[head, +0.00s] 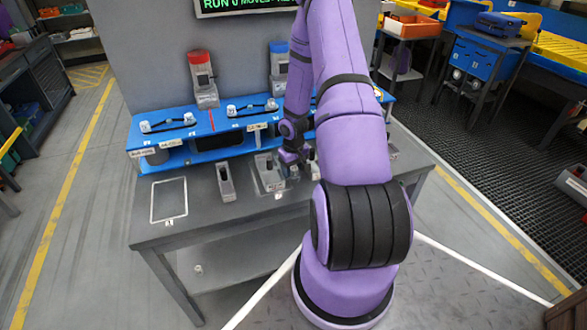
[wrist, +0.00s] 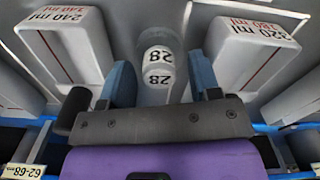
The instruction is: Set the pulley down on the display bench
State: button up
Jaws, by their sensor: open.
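The grey bench (head: 200,213) stands in front of me with a raised blue shelf (head: 215,144) along its back. My gripper (head: 291,160) is low over the middle of the bench, partly hidden by my purple arm. In the wrist view its two blue fingers (wrist: 160,72) are apart. A pale grey stepped cylinder marked 28 (wrist: 160,62) shows between and beyond the fingers; I cannot tell whether they touch it. No part is clearly recognisable as the pulley.
Grey blocks marked 240 ml (wrist: 75,50) and 320 ml (wrist: 250,55) flank the gripper. A white outlined rectangle (head: 169,200) marks clear bench at left, beside a narrow grey holder (head: 226,182). Red-topped (head: 203,79) and blue-topped (head: 278,66) devices stand behind.

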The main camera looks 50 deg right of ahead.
notch_tip(320, 180, up, 12)
notch_tip(320, 180, up, 16)
jog(key=h, duration=0.2)
send_over(293, 168)
jog(key=w+a, duration=0.2)
jog(key=a, duration=0.6)
jog(key=s+a+r+n+t, duration=0.1)
jog(key=s+a+r+t, duration=0.1)
jog(key=s+a+r, duration=0.45)
jog(key=s+a+r+n+t, duration=0.1)
jog(key=s+a+r, duration=0.2)
jog(key=a+r, duration=0.7)
jog(key=s+a+r+t+y, duration=0.1)
jog(key=s+a+r, duration=0.1)
jog(key=s, duration=0.3)
jog(key=s+a+r+n+t+y, duration=0.1)
jog(key=s+a+r, duration=0.1)
jog(key=s+a, duration=0.2)
jog(key=shift+s+a+r, duration=0.25)
jog(key=shift+s+a, duration=0.15)
jog(key=shift+s, duration=0.1)
jog(key=shift+c, duration=0.4)
